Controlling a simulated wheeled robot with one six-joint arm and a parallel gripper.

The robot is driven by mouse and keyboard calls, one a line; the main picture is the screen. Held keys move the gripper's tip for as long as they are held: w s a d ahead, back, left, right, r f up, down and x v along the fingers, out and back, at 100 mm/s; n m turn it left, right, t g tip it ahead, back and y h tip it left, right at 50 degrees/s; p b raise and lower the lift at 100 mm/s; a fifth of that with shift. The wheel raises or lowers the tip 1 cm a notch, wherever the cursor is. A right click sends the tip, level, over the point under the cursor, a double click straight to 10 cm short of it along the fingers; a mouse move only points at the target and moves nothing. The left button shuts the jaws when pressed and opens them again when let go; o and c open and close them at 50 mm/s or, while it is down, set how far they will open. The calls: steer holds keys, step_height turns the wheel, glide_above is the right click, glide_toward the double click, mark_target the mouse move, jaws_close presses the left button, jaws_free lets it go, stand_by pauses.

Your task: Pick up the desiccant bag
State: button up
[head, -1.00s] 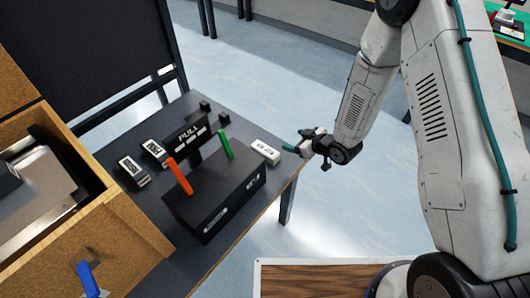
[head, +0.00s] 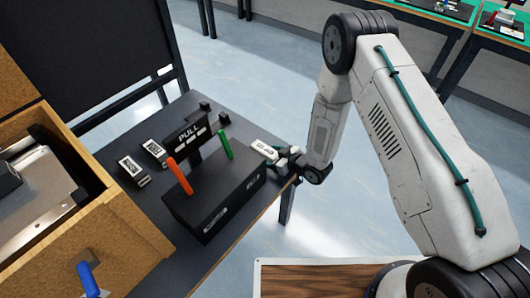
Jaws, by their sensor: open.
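A small white packet-like thing with dark marks, which looks like the desiccant bag (head: 263,150), lies on the dark table behind the right end of a black box. My gripper (head: 284,158) is just right of it, low over the table's right edge, with its jaws pointing left toward it. My gripper is open, and I see nothing held in it. The fingers are small here and overlap the bag's right end in the picture. I cannot tell whether they touch it.
The black box (head: 214,202) with an orange lever (head: 179,175) and a green lever (head: 226,145) stands left of my gripper. A black PULL sign (head: 190,136) and two white-labelled pieces (head: 131,170) (head: 153,149) are farther left. A wooden case (head: 125,225) fills the left front.

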steer(key=shift+w+a+f, duration=0.1)
steer(key=c, duration=1.1)
